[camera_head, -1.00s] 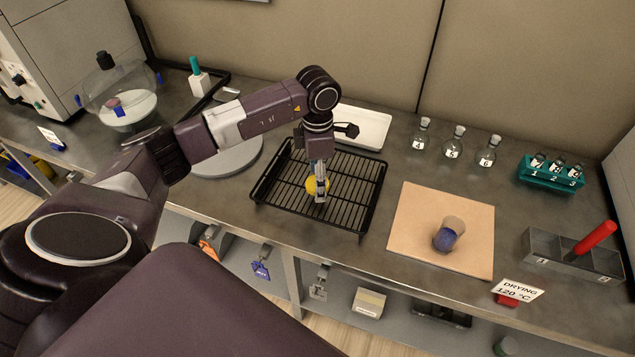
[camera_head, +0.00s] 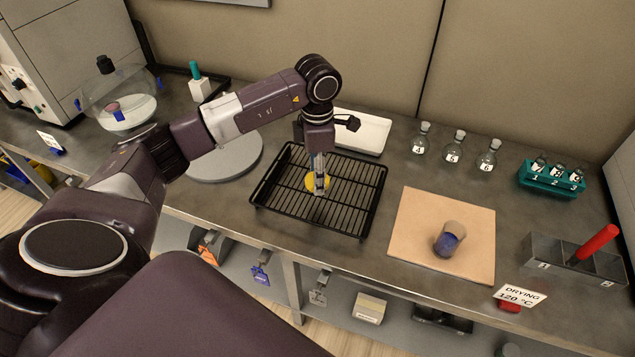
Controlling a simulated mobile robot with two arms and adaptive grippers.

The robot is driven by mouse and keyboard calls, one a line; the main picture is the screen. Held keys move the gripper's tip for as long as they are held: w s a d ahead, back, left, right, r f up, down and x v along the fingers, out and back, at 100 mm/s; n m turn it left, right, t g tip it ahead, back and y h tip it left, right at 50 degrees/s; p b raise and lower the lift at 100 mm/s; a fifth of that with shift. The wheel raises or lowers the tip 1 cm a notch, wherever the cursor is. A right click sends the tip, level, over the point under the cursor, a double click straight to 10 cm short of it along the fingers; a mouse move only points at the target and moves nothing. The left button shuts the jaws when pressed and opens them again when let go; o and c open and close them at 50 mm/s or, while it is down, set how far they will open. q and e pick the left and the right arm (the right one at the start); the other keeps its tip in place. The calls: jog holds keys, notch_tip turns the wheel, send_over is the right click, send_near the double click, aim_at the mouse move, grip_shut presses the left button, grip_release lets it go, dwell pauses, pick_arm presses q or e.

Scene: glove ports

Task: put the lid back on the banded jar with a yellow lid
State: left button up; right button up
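The yellow lid (camera_head: 311,183) lies on the black wire rack (camera_head: 352,199), partly hidden behind my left gripper. My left gripper (camera_head: 320,189) points straight down at the lid, its fingertips at the lid's near side. From this angle I cannot tell whether its fingers are closed on the lid. My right gripper is not in view.
Behind the rack is a white tray (camera_head: 366,131). Stoppered flasks (camera_head: 454,148) and a teal tube rack (camera_head: 551,180) stand at the back right. A grey divided box (camera_head: 558,258) holding a red-handled item and a drying sign (camera_head: 519,296) are right of the mat.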

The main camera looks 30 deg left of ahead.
pick_arm(q)
notch_tip(320, 180, up, 17)
jog(key=shift+b, duration=0.35)
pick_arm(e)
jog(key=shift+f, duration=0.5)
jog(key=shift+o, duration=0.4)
